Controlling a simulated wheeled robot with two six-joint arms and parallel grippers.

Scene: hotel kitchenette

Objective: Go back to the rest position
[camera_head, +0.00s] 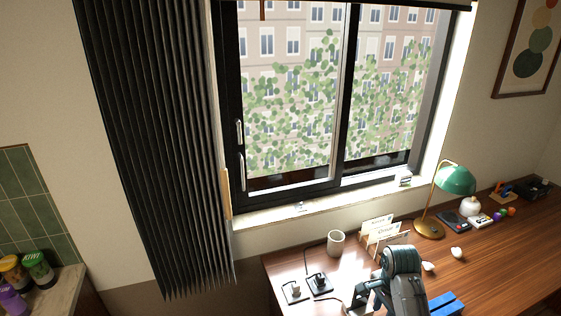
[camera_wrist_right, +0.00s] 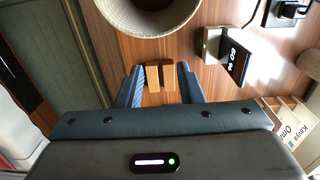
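My right arm rises at the bottom of the head view, right of centre, over the desk (camera_head: 500,262). Its gripper (camera_head: 360,297) is small and partly hidden there. In the right wrist view the two blue-grey fingers of my right gripper (camera_wrist_right: 160,85) stand apart. Two tan blocks (camera_wrist_right: 153,78) show between them with a narrow gap; I see no clear grip on them. My left gripper is not in the head view.
A green lamp (camera_head: 455,180) stands farther right. A woven-looking round container (camera_wrist_right: 150,15) is near the right gripper. A dark curtain (camera_head: 150,140) hangs at left.

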